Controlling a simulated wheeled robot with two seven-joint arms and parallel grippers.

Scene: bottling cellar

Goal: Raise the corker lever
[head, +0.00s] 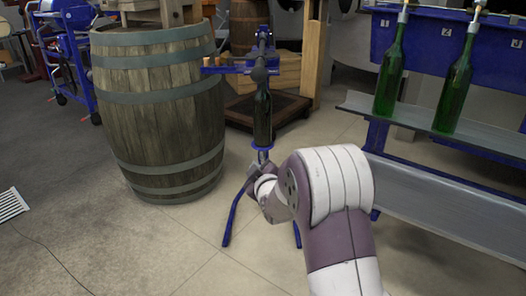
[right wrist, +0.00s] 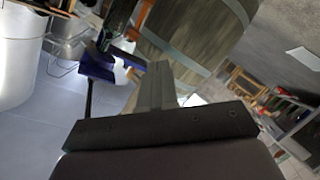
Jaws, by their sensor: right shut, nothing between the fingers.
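The blue corker (head: 263,150) stands on splayed legs on the floor, right of a barrel. A dark green bottle (head: 263,118) stands upright in it. A dark bar with a round knob (head: 260,74), which looks like the lever, shows at its head above the bottle; its exact angle is hard to tell. My right gripper (head: 256,170) is low by the corker's stand, below the bottle and well below the knob. In the right wrist view its fingers (right wrist: 155,85) are together and empty, with a blue corker part (right wrist: 100,65) beyond them. My left gripper is not in view.
A large wooden barrel (head: 160,110) stands close left of the corker. A wooden crate (head: 278,75) is behind.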

